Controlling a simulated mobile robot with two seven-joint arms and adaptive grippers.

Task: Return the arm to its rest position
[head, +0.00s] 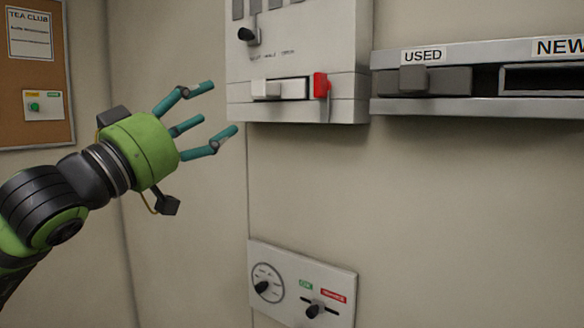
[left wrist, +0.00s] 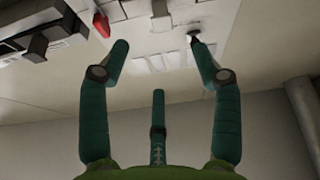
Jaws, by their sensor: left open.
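My left gripper (head: 212,118) is green with teal fingers. In the head view it reaches in from the left, fingers spread, open and empty. Its fingertips are left of the grey wall panel (head: 345,45) and appear apart from it. The left wrist view shows the three open fingers of the same gripper (left wrist: 157,75) with nothing between them. My right gripper is not in view.
The wall panel has a red lever (head: 321,86) and a black knob (head: 247,34). A shelf labelled USED and NEW (head: 480,107) is at the right. A lower dial panel (head: 335,284) and a corkboard (head: 66,75) are also on the walls. Bare wall lies between the panels.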

